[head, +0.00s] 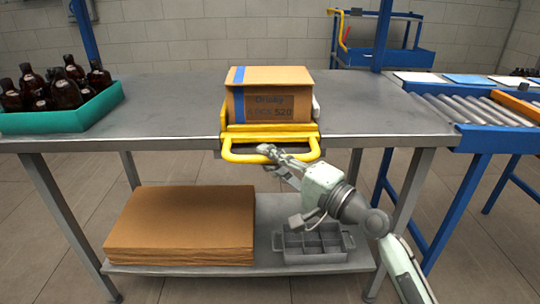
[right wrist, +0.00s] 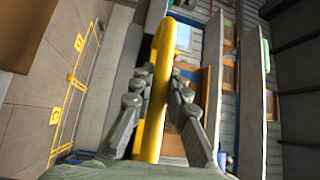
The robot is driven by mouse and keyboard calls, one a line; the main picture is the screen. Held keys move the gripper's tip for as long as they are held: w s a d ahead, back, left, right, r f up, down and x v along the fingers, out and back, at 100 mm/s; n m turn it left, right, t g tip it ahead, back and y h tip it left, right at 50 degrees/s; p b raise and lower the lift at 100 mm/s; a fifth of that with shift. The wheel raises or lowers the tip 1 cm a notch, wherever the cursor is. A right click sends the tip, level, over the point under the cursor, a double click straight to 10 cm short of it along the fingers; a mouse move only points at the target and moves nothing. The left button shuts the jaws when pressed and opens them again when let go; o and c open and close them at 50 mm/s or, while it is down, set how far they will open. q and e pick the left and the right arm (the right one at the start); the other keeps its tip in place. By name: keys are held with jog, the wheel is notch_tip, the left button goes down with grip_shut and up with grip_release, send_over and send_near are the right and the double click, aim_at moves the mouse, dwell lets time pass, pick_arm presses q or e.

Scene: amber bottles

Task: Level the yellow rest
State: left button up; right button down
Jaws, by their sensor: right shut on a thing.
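The yellow rest (head: 270,131) is at the front edge of the metal table, with a looped front bar sticking out toward me. A cardboard box (head: 270,95) with blue tape and dark print sits on it. My right gripper (head: 266,150) is shut on the rest's front bar. In the right wrist view the yellow bar (right wrist: 157,100) runs between the two fingers of my right gripper (right wrist: 158,88). I cannot tell how far the rest is tilted. My left gripper is not in view.
A green tray (head: 70,121) of amber bottles (head: 66,92) stands at the table's left. A roller conveyor (head: 475,108) adjoins on the right. The lower shelf holds stacked cardboard (head: 182,225) and a grey divided tray (head: 312,243).

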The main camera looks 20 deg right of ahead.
jog(key=shift+r, duration=0.15)
jog(key=c, duration=1.5)
grip_release()
jog(key=shift+o, duration=0.2)
jog(key=v, duration=1.2)
jog(key=s+a+f+n+g+h, duration=0.15)
jog(key=f+n+g, duration=0.25)
jog(key=f, duration=0.9)
jog(key=s+f+n+g+h, duration=0.2)
jog(key=f+n+g+h, duration=0.1)
jog(key=f, duration=0.9)
jog(key=s+d+f+n+g+h, duration=0.3)
jog(key=s+f, duration=0.2)
jog(key=f, duration=0.2)
jog(key=s+d+f+n+g+h, duration=0.2)
jog(key=s+d+f+g+h, duration=0.1)
jog(key=s+f, duration=0.3)
notch_tip(320, 180, down, 2)
jog(key=shift+s+f+n, duration=0.15)
jog(key=shift+s+n, duration=0.1)
jog(key=shift+n, duration=0.15)
